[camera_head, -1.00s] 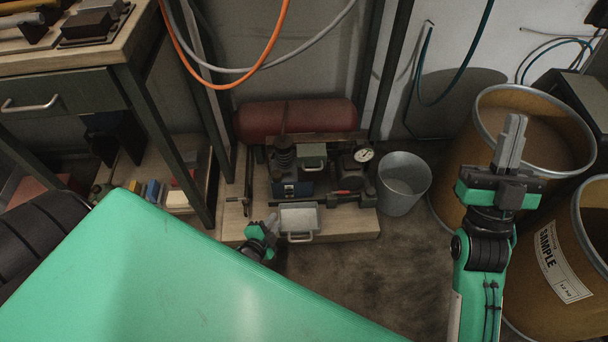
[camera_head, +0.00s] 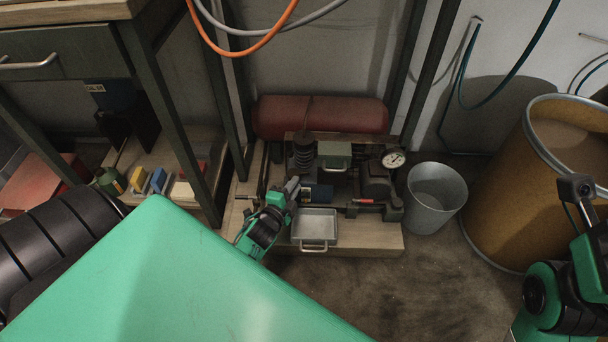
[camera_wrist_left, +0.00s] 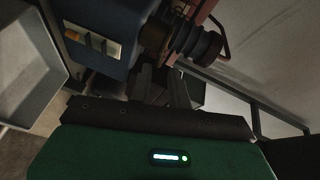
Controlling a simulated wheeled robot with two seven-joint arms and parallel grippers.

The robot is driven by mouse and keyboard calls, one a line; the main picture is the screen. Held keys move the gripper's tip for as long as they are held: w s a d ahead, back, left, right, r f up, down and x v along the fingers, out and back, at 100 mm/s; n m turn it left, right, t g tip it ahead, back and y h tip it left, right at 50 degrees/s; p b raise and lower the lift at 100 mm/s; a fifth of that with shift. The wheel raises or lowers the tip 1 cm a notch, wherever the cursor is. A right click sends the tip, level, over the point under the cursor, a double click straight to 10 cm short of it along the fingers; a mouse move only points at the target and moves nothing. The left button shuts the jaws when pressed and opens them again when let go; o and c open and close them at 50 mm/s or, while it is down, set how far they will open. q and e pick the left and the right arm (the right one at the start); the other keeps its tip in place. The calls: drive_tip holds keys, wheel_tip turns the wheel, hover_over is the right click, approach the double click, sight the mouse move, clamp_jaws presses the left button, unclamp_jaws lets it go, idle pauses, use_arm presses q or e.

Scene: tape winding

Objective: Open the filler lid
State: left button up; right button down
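A machine assembly stands on a low wooden base. It has a dark ribbed cylinder (camera_head: 304,150), a small grey-green box with a handle (camera_head: 335,152) and a blue box (camera_head: 320,193). I cannot tell for certain which part is the filler lid. My left gripper (camera_head: 292,186) is at the left end of the blue box, in front of the ribbed cylinder. In the left wrist view the dark fingers (camera_wrist_left: 165,86) lie below the ribbed cylinder (camera_wrist_left: 190,43), beside the blue box (camera_wrist_left: 103,30); their gap and any contact are unclear.
A metal tray with a handle (camera_head: 315,226) sits in front of the blue box. A gauge (camera_head: 393,159) and grey bucket (camera_head: 433,198) are to the right, a red tank (camera_head: 320,117) behind. A green surface (camera_head: 170,285) hides the lower left. A large drum (camera_head: 545,190) stands right.

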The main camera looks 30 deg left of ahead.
sight(304, 173)
use_arm(q)
drive_tip(key=w, duration=0.2)
drive_tip(key=w+b, duration=0.1)
drive_tip(key=w, duration=0.1)
drive_tip(key=w+b, duration=0.1)
drive_tip(key=w, duration=0.2)
drive_tip(key=shift+a+f, duration=0.4)
drive_tip(key=shift+s, duration=0.1)
clamp_jaws()
